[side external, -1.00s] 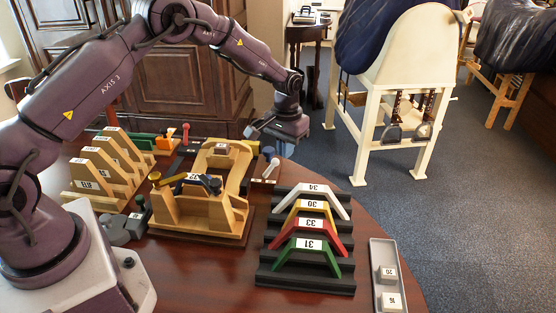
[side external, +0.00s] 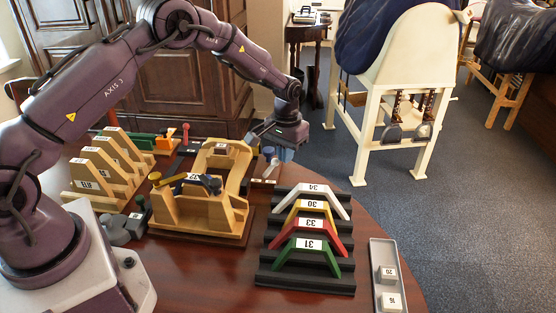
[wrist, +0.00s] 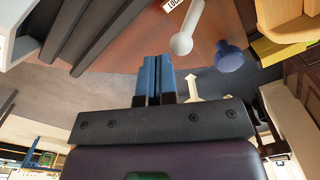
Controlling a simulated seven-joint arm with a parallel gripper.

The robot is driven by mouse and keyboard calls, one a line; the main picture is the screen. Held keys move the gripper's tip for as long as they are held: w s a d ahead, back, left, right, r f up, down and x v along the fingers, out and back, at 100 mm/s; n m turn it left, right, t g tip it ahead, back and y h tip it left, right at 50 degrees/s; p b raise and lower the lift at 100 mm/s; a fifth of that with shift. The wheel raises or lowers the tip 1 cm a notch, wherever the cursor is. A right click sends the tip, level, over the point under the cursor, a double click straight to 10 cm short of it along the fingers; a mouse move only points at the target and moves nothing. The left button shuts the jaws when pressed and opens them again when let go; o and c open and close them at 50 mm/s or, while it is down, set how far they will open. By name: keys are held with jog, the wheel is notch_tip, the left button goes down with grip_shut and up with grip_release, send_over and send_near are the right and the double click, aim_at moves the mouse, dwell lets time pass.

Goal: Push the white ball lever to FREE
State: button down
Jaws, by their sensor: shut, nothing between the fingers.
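The white ball lever (wrist: 188,28) shows in the wrist view as a pale rod with a round white ball at its near end. Part of a white label reading LOC (wrist: 172,4) lies beside its far end. In the side external view the lever (side external: 271,168) is small, at the table's right-hand edge. My gripper (wrist: 156,60) is shut and empty, its blue fingers pressed together just left of the ball in the wrist view, with a small gap in the picture. In the side external view my gripper (side external: 283,155) is low beside the lever; contact cannot be told. No FREE label is readable.
A blue knob (wrist: 229,57) is close to the right of the white ball. The wooden saddle jig (side external: 215,222) stands left of the lever. A black rack (side external: 305,280) of coloured arches stands in front. A grey tray (side external: 376,252) lies at the right.

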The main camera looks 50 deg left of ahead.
aim_at(276, 159)
jog(key=shift+f, duration=0.85)
jog(key=shift+s+a, duration=0.1)
jog(key=shift+a, duration=0.05)
dwell(0.3)
jog(key=shift+s+a+f, duration=0.15)
jog(key=shift+s+a, duration=1.1)
jog(key=shift+w+d, duration=0.55)
jog(key=shift+r, duration=3.7)
